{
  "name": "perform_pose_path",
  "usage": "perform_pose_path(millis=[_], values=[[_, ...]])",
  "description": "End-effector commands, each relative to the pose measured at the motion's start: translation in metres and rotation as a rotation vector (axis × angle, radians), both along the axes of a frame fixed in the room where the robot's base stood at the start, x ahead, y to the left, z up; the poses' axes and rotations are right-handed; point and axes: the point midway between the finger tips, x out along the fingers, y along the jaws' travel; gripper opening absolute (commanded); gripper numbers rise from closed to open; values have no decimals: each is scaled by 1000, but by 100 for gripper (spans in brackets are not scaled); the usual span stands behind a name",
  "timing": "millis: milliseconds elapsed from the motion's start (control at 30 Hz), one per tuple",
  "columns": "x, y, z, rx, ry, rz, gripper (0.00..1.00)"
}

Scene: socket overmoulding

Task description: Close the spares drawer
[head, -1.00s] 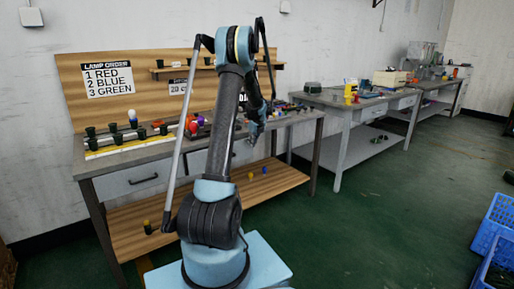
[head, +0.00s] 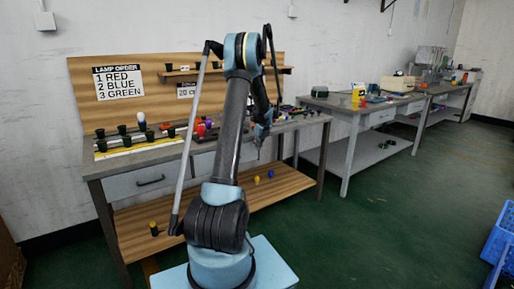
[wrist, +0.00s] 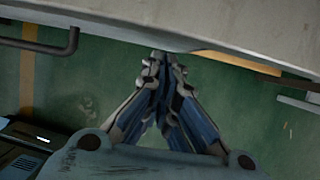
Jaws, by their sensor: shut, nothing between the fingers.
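In the head view, the near workbench has a grey drawer (head: 143,181) with a dark bar handle at its left. A second grey drawer front (head: 204,163) shows partly behind my arm. I cannot tell which one is the spares drawer, or how far either stands out. My gripper (head: 259,148) hangs by the bench's front, right of these drawers. In the wrist view, my gripper (wrist: 162,58) is shut and empty, its tips at the lower edge of a pale grey panel (wrist: 200,22). Whether they touch is unclear. A dark bar handle (wrist: 45,46) shows at upper left.
The bench top (head: 110,170) carries dark cups, lamps and other small parts. A wooden lower shelf (head: 135,225) holds a few loose lamps. Another bench (head: 345,125) stands to the right. A blue crate (head: 497,240) is on the green floor at far right; the floor between is open.

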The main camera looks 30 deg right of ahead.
Motion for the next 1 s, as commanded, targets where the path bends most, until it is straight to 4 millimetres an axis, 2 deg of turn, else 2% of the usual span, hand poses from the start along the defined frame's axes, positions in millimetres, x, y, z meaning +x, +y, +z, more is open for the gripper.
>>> perform_pose_path(millis=[133, 400, 600, 800, 1000], values=[[-20, -1, 0, 0, 6, 1, 0], [-40, -3, 49, 0, 8, 0, 0], [-51, -6, 77, 0, 9, -1, 0], [-57, -6, 90, 0, 9, -1, 0], [-57, -6, 92, 0, 9, 1, 0]])
